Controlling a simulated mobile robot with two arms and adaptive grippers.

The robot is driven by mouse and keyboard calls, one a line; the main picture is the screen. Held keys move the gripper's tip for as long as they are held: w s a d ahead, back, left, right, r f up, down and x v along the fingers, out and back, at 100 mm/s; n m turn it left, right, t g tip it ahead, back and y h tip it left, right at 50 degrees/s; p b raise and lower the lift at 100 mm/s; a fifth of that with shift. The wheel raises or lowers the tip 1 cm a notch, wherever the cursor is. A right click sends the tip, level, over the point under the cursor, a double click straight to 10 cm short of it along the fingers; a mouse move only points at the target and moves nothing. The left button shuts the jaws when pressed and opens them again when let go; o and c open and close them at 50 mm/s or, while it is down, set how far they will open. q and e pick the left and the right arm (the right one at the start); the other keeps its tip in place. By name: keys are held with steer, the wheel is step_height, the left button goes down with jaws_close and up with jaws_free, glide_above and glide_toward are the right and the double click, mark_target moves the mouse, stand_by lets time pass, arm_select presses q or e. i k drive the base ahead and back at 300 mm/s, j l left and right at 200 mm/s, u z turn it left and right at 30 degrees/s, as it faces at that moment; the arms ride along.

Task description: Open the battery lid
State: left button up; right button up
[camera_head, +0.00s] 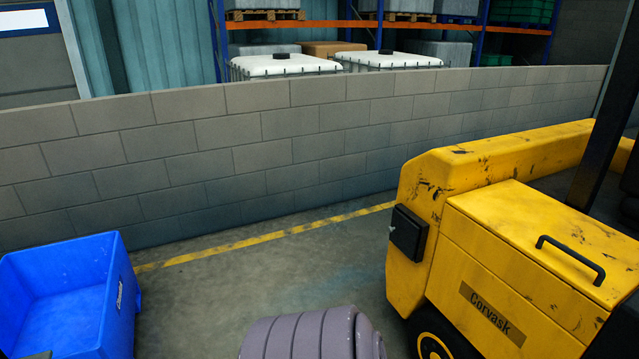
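A yellow forklift (470,255) with scuffed paint and the name Corvask on its side stands at the right. On its upper side is a flat yellow lid (535,225) with a black bar handle (571,259) near its right end. The lid lies closed on the body.
A blue open bin (122,310) stands at the lower left. A grey block wall (220,140) runs behind, with a yellow floor line (270,236) before it.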

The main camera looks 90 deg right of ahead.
mark_target(601, 262)
steer(key=z, duration=4.15)
